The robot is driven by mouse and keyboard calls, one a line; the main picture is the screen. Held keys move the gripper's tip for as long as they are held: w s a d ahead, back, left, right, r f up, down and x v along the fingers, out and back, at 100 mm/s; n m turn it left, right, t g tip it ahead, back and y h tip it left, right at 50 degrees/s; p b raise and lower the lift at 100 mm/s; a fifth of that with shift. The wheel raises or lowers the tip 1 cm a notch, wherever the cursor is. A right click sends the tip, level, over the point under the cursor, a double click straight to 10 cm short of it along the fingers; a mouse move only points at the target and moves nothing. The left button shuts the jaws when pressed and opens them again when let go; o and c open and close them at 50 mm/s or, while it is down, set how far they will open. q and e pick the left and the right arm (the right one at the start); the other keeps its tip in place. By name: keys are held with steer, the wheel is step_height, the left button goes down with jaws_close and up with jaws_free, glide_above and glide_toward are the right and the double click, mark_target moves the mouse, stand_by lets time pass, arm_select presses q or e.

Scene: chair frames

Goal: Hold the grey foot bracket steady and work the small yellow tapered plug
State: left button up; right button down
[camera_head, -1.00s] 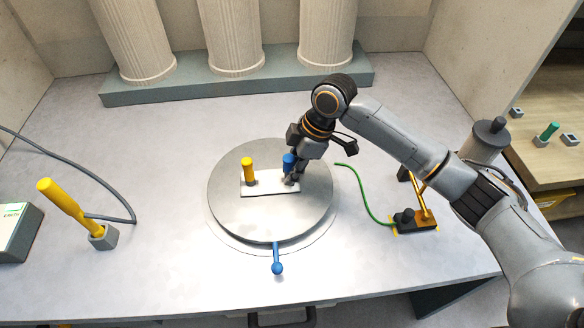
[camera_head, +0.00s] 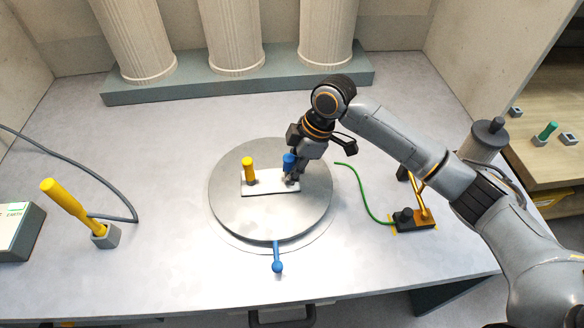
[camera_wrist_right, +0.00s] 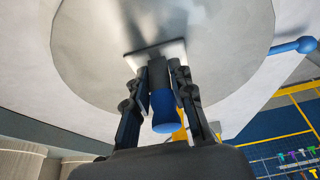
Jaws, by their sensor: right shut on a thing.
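A pale grey plate (camera_head: 268,188), which looks like the foot bracket, lies on the round grey turntable (camera_head: 232,218). My right gripper (camera_head: 292,179) comes down beside that peg. In the right wrist view, the fingers of the right gripper (camera_wrist_right: 160,82) are shut on the peg's grey lower part, with the blue top (camera_wrist_right: 163,112) nearer the camera. The fingers hide part of the plate's right end. My left gripper is not in view.
A blue ball-ended lever (camera_head: 277,262) sticks out from the turntable's front. A yellow-handled tool (camera_head: 68,204) leans in a grey block at left. A green cable (camera_head: 366,200) runs to a black-and-orange fixture (camera_head: 413,218) at right. Columns (camera_head: 235,40) stand behind.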

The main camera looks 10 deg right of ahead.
steer(key=shift+f, duration=0.1)
steer(key=c, duration=1.1)
jaws_free()
steer(key=shift+o, duration=0.2)
steer(key=shift+d+r, duration=0.15)
steer(key=shift+r, duration=0.3)
steer(key=v, duration=1.1)
steer(key=shift+r, duration=0.1)
